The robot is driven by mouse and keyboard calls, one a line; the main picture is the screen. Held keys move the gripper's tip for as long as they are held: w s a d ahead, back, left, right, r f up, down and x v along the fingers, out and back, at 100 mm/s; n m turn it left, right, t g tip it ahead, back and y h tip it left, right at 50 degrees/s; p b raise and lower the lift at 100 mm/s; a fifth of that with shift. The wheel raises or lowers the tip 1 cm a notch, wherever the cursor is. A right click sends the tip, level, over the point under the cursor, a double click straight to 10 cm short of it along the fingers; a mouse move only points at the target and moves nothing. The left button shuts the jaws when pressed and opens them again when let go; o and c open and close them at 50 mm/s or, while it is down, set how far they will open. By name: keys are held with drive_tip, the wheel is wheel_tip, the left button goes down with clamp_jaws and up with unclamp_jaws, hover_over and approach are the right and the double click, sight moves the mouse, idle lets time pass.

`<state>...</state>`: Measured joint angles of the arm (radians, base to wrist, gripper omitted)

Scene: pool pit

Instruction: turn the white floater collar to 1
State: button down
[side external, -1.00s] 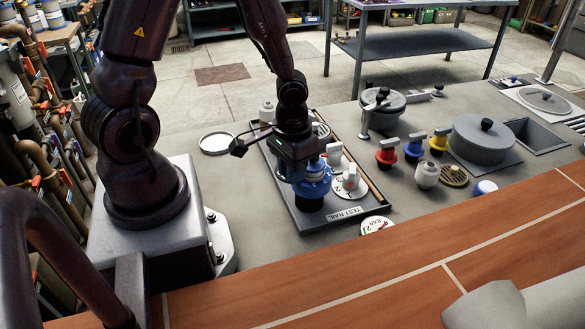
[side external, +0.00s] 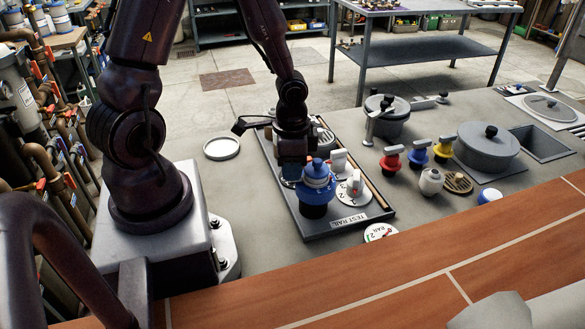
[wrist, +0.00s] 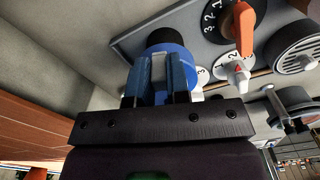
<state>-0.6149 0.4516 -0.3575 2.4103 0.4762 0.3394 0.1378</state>
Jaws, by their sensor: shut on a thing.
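The floater stands upright on the test rail (side external: 347,220), with a blue body (side external: 317,191), a dark base and a blue-and-white top (side external: 317,169). My gripper (side external: 296,172) is at its left rear side, pointing down. In the wrist view the blue fingers of my gripper (wrist: 160,82) are closed on a pale part of the floater, apparently its white collar (wrist: 160,94). The blue body (wrist: 178,55) shows beyond the fingers. Most of the collar is hidden by the fingers, and I cannot read a number at it.
An orange-handled dial (wrist: 240,28) shows in the wrist view. Red (side external: 391,160), blue (side external: 418,155) and yellow (side external: 443,149) valves stand farther right. Bare counter lies around the white ring (side external: 221,147).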

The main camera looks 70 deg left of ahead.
drive_tip(key=shift+w+a+m, duration=0.1)
drive_tip(key=shift+a+m, duration=0.1)
drive_tip(key=shift+m, duration=0.3)
drive_tip(key=c, duration=1.1)
unclamp_jaws()
drive_tip(key=shift+r, duration=0.1)
wheel_tip(320, 180, up, 13)
drive_tip(key=shift+f, duration=0.1)
